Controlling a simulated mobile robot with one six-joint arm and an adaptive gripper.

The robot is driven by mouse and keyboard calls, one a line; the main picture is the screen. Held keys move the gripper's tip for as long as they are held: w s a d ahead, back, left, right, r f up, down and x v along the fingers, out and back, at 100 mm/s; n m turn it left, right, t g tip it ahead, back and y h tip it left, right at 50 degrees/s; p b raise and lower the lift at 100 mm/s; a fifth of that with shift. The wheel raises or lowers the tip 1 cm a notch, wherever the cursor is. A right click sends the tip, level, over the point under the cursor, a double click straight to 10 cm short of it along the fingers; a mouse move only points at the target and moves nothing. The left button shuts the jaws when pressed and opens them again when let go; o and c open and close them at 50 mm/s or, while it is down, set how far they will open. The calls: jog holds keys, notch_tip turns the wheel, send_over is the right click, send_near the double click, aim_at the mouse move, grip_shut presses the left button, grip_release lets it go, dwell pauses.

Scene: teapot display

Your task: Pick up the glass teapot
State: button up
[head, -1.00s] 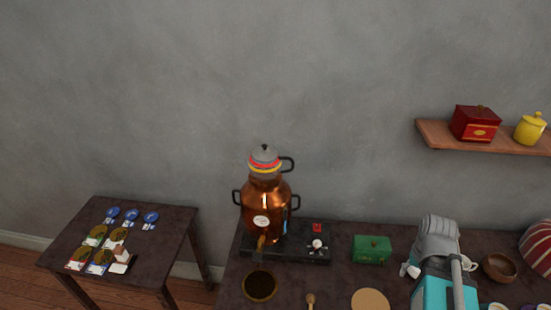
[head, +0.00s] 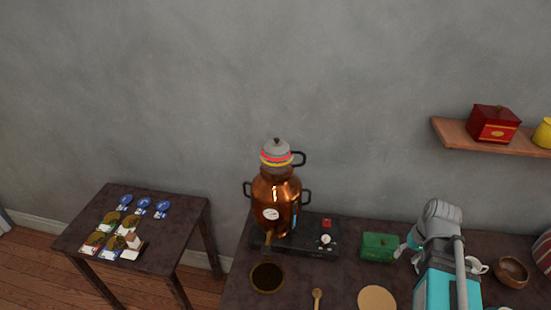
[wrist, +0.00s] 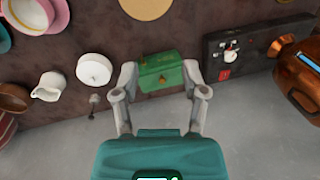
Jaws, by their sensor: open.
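I cannot make out a clearly glass teapot in either view. A grey teapot (head: 276,150) with red and yellow bands, a lid and a dark handle sits on top of the copper samovar (head: 277,200) in the head view. Only part of the samovar (wrist: 302,70) shows at the right edge of the wrist view. My gripper (wrist: 160,68) is open, with its two grey fingers apart on either side of the green box (wrist: 163,75) in that picture. It holds nothing that I can see. In the head view my arm is right of the samovar, beside the green box (head: 380,247).
The samovar stands on a black stove (head: 318,246). A white lidded bowl (wrist: 94,70), a white jug (wrist: 50,86) and a brown bowl (head: 511,271) stand on the dark table (head: 340,290). A shelf (head: 460,133) holds a red box (head: 493,124). A side table (head: 185,225) holds cards.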

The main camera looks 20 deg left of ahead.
jog(key=w+a+r+n+g+y+p, duration=0.2)
jog(key=w+a+r+n+y, duration=0.3)
jog(key=w+a, duration=0.7)
jog(key=n+g+y+p, duration=0.25)
jog(key=n+y, duration=0.25)
jog(key=y, duration=0.3)
send_near(298, 152)
jog(key=w+d, duration=0.2)
jog(key=d, duration=0.1)
jog(key=shift+w+r+g, duration=0.1)
jog(key=shift+r+g, duration=0.25)
jog(key=shift+g, duration=0.1)
jog(key=b+x, duration=0.2)
jog(key=x, duration=0.6)
jog(key=shift+a, duration=0.2)
jog(key=shift+f, duration=0.2)
jog(key=shift+b+x, duration=0.75)
jog(key=shift+x, duration=1.85)
jog(key=shift+f, duration=0.1)
jog(key=shift+c, duration=0.3)
